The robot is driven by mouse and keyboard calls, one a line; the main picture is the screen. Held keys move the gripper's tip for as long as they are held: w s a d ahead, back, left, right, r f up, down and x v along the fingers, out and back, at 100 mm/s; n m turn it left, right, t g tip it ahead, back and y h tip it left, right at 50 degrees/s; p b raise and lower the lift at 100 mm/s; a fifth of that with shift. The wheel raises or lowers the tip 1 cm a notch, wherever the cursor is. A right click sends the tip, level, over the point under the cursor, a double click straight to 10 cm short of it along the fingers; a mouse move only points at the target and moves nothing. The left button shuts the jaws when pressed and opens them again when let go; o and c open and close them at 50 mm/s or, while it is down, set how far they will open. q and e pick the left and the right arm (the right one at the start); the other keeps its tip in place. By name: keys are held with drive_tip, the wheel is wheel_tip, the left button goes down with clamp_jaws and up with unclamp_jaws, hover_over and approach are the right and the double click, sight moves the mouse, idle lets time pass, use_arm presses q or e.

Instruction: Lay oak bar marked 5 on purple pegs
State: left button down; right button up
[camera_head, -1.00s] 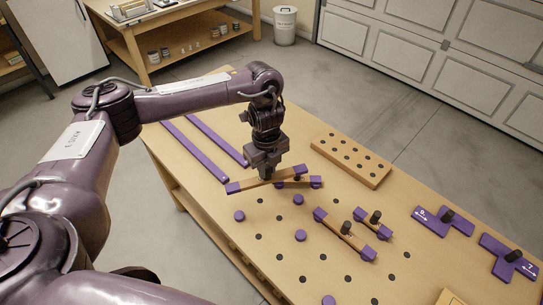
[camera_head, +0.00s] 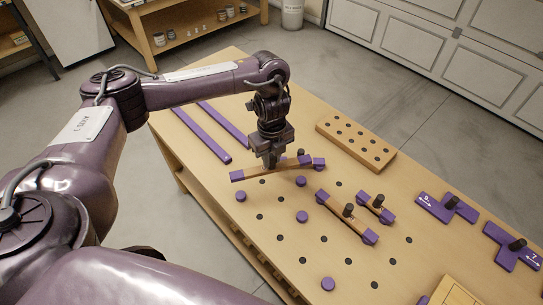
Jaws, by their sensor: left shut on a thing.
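My left gripper (camera_head: 271,165) is shut on an oak bar (camera_head: 268,170) with purple ends, above the bench's far left part. Its number is not legible. The purple pegs are round: one (camera_head: 241,197) is just below the bar's left end in the picture, one (camera_head: 301,181) below its right end, others (camera_head: 302,217) (camera_head: 328,283) nearer. The bar shows a little beyond the first two, apart from them in the picture; its exact height is hard to tell. My right gripper is not in view.
Just behind the held bar lies another purple-ended bar (camera_head: 319,163), partly hidden. Two more knobbed bars (camera_head: 345,215) (camera_head: 377,206) lie right of the pegs. An oak block with holes (camera_head: 356,143), purple strips (camera_head: 201,134) and purple pieces (camera_head: 446,207) (camera_head: 511,246) are on the bench (camera_head: 200,190).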

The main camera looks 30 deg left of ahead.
sight(272, 170)
use_arm(q)
drive_tip(key=shift+f+b, duration=1.85)
drive_tip(key=shift+f, duration=1.1)
drive_tip(key=shift+f+b, duration=0.45)
drive_tip(key=shift+f, duration=0.3)
drive_tip(key=shift+f, duration=0.15)
drive_tip(key=shift+f, duration=0.25)
drive_tip(key=shift+f, duration=0.6)
idle(0.6)
